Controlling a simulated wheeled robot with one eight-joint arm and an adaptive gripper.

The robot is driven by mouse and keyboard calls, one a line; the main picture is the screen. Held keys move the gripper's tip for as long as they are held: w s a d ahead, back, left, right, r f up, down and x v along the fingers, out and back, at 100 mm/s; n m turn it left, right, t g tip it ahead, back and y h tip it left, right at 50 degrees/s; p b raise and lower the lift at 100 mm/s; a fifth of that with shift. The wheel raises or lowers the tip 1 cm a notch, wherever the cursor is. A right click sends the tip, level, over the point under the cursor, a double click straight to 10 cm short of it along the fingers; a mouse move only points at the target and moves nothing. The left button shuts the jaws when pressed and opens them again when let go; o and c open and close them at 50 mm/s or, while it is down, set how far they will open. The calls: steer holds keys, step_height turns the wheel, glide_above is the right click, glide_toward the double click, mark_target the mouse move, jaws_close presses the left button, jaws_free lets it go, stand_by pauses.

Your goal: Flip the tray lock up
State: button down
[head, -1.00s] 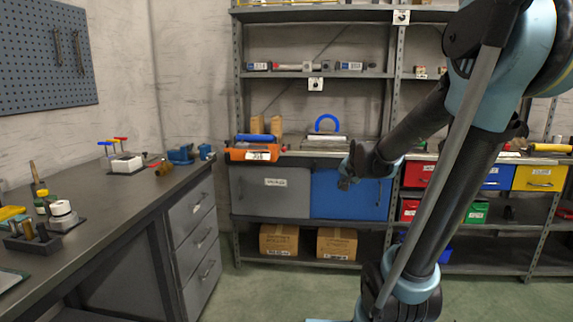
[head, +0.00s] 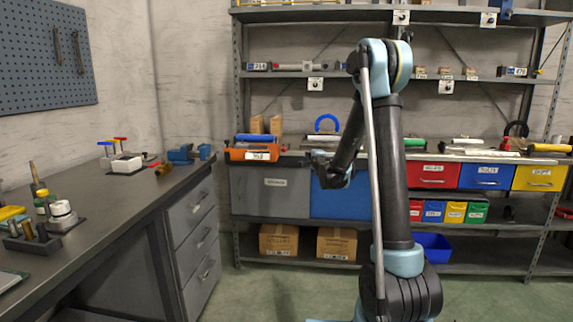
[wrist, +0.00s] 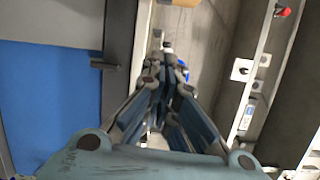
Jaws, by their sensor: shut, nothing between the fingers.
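My gripper (head: 322,172) is in front of the shelf's worktop edge and the blue cabinet door, in the head view. In the wrist view its fingers (wrist: 167,55) are together and empty. A grey tray-like item (head: 316,144) with a blue arch (head: 326,118) stands on the worktop behind my gripper, partly hidden by my arm. I cannot make out a lock on it. In the wrist view a short dark peg (wrist: 105,65) stands out beside the blue door (wrist: 48,105), left of the fingers and apart from them. I cannot tell whether it is the tray lock.
An orange bin (head: 252,153) stands left of my gripper on the worktop. A grey cabinet door (head: 272,190) is below it. Red (head: 433,174), blue and yellow drawers are to the right. A workbench (head: 100,205) is at left. An upper shelf (head: 310,74) crosses above.

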steer(key=w+a+f+m+t, duration=0.3)
steer(key=w+a, duration=0.2)
steer(key=s+a+f+m+t, duration=0.1)
steer(key=a+f+m+t, duration=0.1)
steer(key=f+m, duration=0.3)
steer(key=s+a+f+m+t+y, duration=0.1)
steer(key=s+a+f+m+t, duration=0.1)
steer(key=f, duration=0.6)
steer(key=a+m+t, duration=0.1)
steer(key=m+t, duration=0.1)
steer(key=m, duration=0.1)
steer(key=shift+s+f, duration=0.25)
steer(key=shift+f, duration=0.1)
steer(key=shift+w+a+r, duration=0.1)
steer(key=s+r+x, duration=0.2)
steer(key=x, duration=1)
steer(key=shift+a+r, duration=0.3)
steer(key=shift+a, duration=0.05)
steer(key=shift+w+r, duration=0.1)
